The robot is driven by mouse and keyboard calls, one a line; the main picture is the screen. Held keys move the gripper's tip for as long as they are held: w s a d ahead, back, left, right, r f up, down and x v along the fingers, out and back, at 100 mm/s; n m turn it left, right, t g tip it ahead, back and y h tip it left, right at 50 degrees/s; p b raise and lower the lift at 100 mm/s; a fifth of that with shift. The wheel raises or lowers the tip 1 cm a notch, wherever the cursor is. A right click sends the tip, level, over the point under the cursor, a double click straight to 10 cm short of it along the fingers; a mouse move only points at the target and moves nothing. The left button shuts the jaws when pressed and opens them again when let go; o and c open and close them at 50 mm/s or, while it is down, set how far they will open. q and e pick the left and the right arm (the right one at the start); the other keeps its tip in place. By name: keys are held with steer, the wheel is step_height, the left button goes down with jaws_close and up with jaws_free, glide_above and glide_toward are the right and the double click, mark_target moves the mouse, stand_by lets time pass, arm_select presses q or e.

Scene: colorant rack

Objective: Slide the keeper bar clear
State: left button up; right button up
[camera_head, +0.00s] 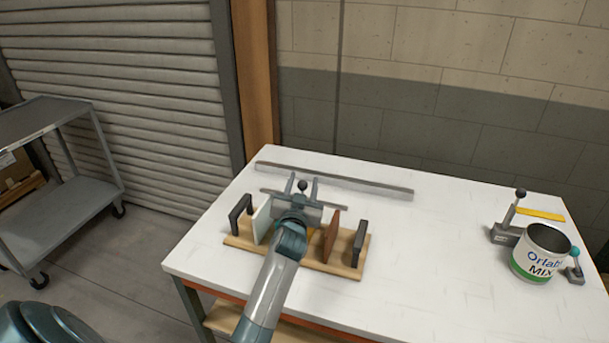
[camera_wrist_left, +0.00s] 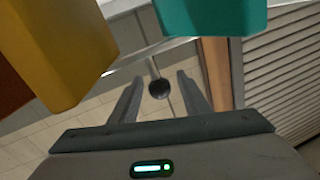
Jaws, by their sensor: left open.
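The keeper bar (camera_head: 333,205) is a thin grey bar behind the colorant rack. A dark round knob (camera_head: 302,185) stands up at its middle. My left gripper (camera_head: 303,183) reaches over the rack with its fingers open, one on either side of the knob. The left wrist view shows the knob (camera_wrist_left: 158,88) between the two fingers (camera_wrist_left: 160,90); clear gaps show on both sides. The bar (camera_wrist_left: 130,60) shows as a pale strip there. The rack's wooden base (camera_head: 330,265) carries upright panels between two black end handles. My arm hides the rack's middle. My right gripper is out of view.
A long grey rail (camera_head: 335,180) lies at the back of the white table (camera_head: 430,270). A mixing can (camera_head: 541,255) and a clamp-like tool (camera_head: 508,230) stand at the right. In the left wrist view, a yellow block (camera_wrist_left: 60,50) and a teal block (camera_wrist_left: 210,15) show close by.

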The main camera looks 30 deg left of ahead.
arm_select(q)
steer(key=x, duration=0.3)
stand_by(0.4)
steer(key=shift+w, duration=0.1)
jaws_close()
